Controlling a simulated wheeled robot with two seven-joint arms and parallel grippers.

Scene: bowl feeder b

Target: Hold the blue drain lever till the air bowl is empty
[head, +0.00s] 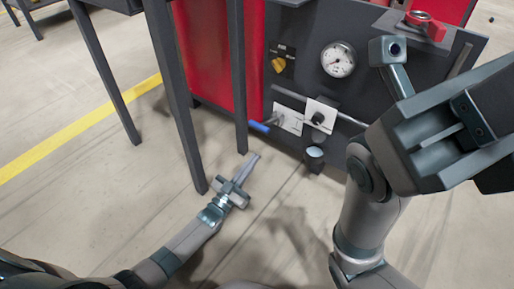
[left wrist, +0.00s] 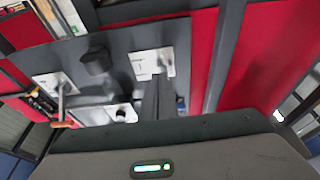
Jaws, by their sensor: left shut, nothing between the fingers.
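The blue drain lever (head: 259,126) sticks out to the left from a white plate (head: 288,119) low on the dark panel. In the left wrist view, a bit of blue that looks like the lever (left wrist: 181,104) shows just right of my fingers. My left gripper (head: 254,160) is shut and empty, below the lever and apart from it in the head view. It also shows in the left wrist view (left wrist: 161,98), pointing toward the white plate. What looks like the air bowl (head: 315,158) hangs under the panel fittings; its level cannot be read.
A pressure gauge (head: 338,59) and a yellow knob (head: 278,65) sit higher on the panel. A red fitting (head: 425,25) is at top right. Dark table legs (head: 172,90) stand left of the panel, close to my left arm. My right arm fills the right side.

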